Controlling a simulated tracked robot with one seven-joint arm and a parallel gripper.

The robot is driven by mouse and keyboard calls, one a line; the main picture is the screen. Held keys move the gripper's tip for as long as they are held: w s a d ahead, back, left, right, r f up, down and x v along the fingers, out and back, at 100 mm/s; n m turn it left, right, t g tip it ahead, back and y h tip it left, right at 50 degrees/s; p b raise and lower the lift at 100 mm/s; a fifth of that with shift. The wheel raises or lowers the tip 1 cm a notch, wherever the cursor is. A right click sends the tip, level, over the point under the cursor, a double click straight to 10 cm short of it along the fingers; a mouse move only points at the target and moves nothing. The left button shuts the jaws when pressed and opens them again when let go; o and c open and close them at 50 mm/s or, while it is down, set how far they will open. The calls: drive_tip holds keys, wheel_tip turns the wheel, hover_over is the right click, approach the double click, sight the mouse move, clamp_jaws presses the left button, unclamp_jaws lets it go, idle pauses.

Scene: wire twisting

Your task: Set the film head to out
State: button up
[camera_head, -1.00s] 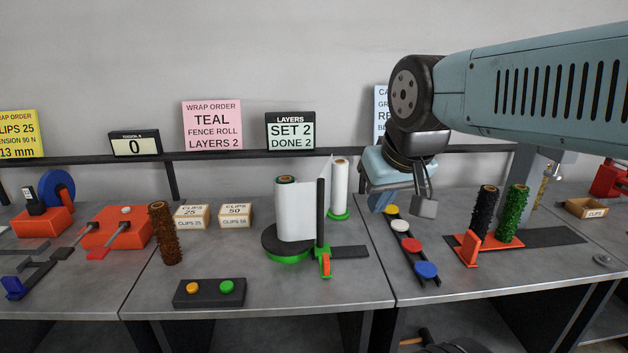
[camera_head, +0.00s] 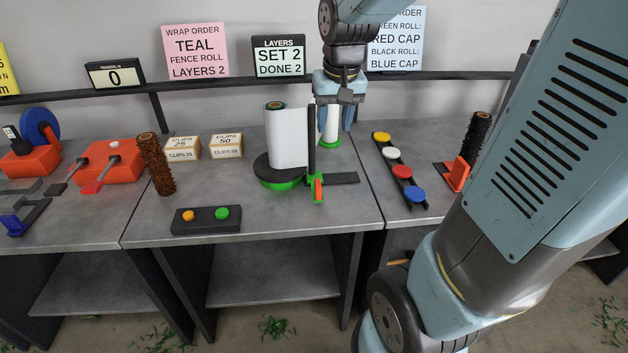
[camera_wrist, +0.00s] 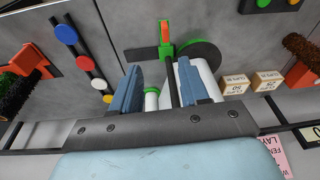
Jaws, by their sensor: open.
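The film head seems to be the black upright post (camera_head: 312,150) with an orange lever (camera_head: 318,188) and green foot, beside a black strip (camera_head: 342,178) on the bench. Left of it, a white-wrapped roll (camera_head: 287,138) stands on a dark turntable with a green base (camera_head: 283,182). A slim white film roll (camera_head: 331,128) stands behind the post on a green foot. My gripper (camera_head: 334,124) points down, open, over the slim roll, with a finger on each side of it in the head view. The wrist view shows the orange lever (camera_wrist: 165,30) beyond the fingertips (camera_wrist: 159,74).
The layers sign (camera_head: 278,57) reads SET 2, DONE 2. Colored caps (camera_head: 402,171) lie on a rack at the right. A button box (camera_head: 206,219) with orange and green buttons sits in front. A brown roll (camera_head: 156,165) and clip boxes (camera_head: 204,147) stand left.

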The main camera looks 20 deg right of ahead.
drive_tip(key=m+g, duration=0.1)
drive_tip(key=g, duration=0.1)
approach(318, 183)
wheel_tip(318, 183, down, 11)
drive_tip(key=shift+w+r, duration=0.1)
idle(0.5)
drive_tip(key=shift+c, duration=0.4)
clamp_jaws()
